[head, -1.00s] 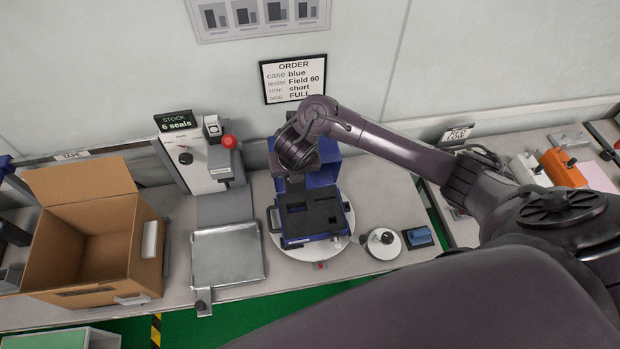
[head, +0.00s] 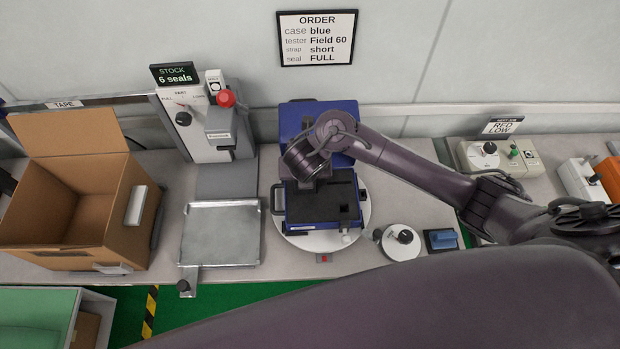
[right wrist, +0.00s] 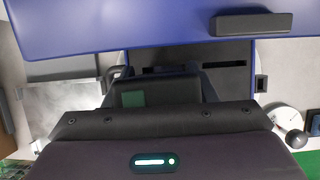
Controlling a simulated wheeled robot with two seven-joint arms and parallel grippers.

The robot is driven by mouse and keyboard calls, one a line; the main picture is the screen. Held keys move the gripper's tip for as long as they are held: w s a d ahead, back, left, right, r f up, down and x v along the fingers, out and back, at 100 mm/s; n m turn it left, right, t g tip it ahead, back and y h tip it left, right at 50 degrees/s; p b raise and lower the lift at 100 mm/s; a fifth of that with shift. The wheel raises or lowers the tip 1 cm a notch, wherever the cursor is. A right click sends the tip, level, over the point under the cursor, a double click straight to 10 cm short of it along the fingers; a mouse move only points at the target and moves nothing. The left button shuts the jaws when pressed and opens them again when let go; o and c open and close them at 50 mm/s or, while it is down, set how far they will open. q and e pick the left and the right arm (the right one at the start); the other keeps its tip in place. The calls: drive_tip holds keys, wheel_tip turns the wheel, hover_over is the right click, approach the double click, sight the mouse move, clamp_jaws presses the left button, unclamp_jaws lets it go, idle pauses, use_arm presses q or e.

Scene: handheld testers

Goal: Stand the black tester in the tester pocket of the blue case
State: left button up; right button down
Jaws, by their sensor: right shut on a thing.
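The blue case (head: 290,207) stands open on a round white turntable (head: 357,222), its lid (head: 290,118) raised at the back. A black insert (head: 335,207) with cut-outs fills its base. My right gripper (head: 308,184) is over the back left part of the insert and hides some of it. In the right wrist view it is shut on the black tester (right wrist: 178,93), which has a small green patch. The tester is between the fingers, over the case. I cannot tell whether its lower end is inside a pocket. My left gripper is not in view.
An open cardboard box (head: 85,222) and a metal tray (head: 222,235) stand left of the case. A seal press (head: 218,120) is behind the tray.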

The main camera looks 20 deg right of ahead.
sight(308, 193)
drive_tip(key=shift+s+f+g, duration=0.15)
drive_tip(key=shift+s+f, duration=0.3)
drive_tip(key=shift+f, duration=0.2)
drive_tip(key=shift+s+f+g, duration=0.15)
drive_tip(key=shift+s+f, duration=0.25)
drive_tip(key=shift+f, duration=0.2)
drive_tip(key=c, duration=0.6)
unclamp_jaws()
drive_tip(key=shift+w+f, duration=0.1)
drive_tip(key=shift+f, duration=0.05)
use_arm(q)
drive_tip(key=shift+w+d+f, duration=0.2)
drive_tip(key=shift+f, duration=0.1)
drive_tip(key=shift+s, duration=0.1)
use_arm(e)
drive_tip(key=shift+w, duration=0.1)
drive_tip(key=shift+w, duration=0.25)
use_arm(q)
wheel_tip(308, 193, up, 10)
drive_tip(key=p, duration=1)
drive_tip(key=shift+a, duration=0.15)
use_arm(e)
drive_tip(key=v, duration=1.2)
drive_tip(key=shift+r, duration=0.25)
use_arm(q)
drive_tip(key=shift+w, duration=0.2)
use_arm(e)
drive_tip(key=shift+w+f, duration=0.1)
drive_tip(key=shift+w, duration=0.05)
